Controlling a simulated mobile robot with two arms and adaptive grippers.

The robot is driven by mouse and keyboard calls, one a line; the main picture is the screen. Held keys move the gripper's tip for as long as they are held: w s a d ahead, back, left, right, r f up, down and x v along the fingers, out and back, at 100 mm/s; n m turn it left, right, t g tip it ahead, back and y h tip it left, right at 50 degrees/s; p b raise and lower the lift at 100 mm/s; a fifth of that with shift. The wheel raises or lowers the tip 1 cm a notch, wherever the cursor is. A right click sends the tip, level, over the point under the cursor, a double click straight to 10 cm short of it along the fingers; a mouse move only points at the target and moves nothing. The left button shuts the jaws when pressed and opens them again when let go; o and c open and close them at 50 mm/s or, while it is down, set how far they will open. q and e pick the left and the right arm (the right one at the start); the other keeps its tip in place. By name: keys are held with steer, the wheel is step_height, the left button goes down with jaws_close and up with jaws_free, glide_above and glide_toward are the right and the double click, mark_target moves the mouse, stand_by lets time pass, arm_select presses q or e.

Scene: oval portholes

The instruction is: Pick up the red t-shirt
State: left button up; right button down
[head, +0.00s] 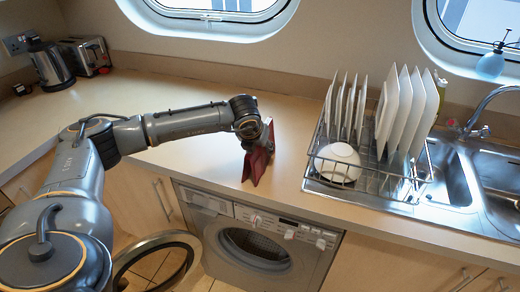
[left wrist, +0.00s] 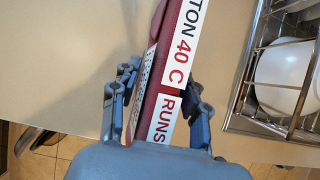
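The red t-shirt (head: 257,165) is a folded red bundle on the counter near its front edge, above the washing machine. In the left wrist view the t-shirt (left wrist: 168,75) shows dark red sides and white strips with the printed words "TON 40 C" and "RUNS". My left gripper (head: 256,148) is down at the t-shirt and partly hides it. In the left wrist view my left gripper (left wrist: 162,82) is open, with one finger on each side of the t-shirt. A small gap shows at the left finger; contact at the right finger is unclear. My right gripper is not in view.
A metal dish rack (head: 375,185) with upright plates and a white bowl (head: 338,162) stands to the right, by the sink (head: 500,185). A kettle (head: 50,66) and toaster (head: 87,55) are at the back left. The washing machine's door (head: 160,262) hangs open below.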

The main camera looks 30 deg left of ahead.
arm_select(q)
steer(key=c, duration=0.7)
jaws_close()
